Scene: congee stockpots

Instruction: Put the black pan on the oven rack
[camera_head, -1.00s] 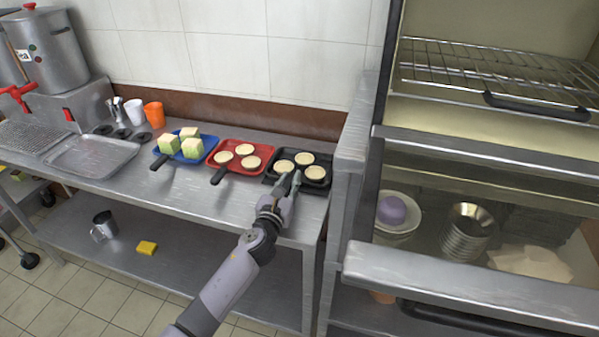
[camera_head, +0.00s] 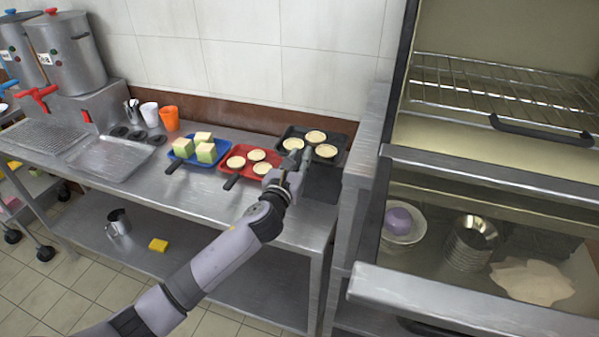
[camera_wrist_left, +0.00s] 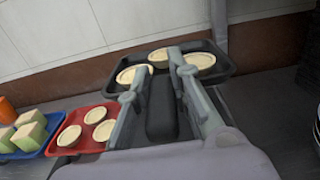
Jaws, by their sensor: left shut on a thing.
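The black pan (camera_head: 341,140) carries three pale round pastries and is raised above the counter, with a dark shadow below it in the head view. My left gripper (camera_head: 303,160) is shut on its handle, which points toward me. In the left wrist view the gripper (camera_wrist_left: 157,84) has a finger on each side of the black handle (camera_wrist_left: 162,112), with the pan (camera_wrist_left: 223,62) beyond. The oven rack (camera_head: 470,90) is a wire shelf in the open upper compartment at the right, empty. My right gripper is not in view.
A red pan (camera_head: 227,173) with pastries and a blue pan (camera_head: 186,157) with pale green cubes sit left on the counter (camera_head: 150,195). A metal post (camera_head: 362,150) stands between counter and oven.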

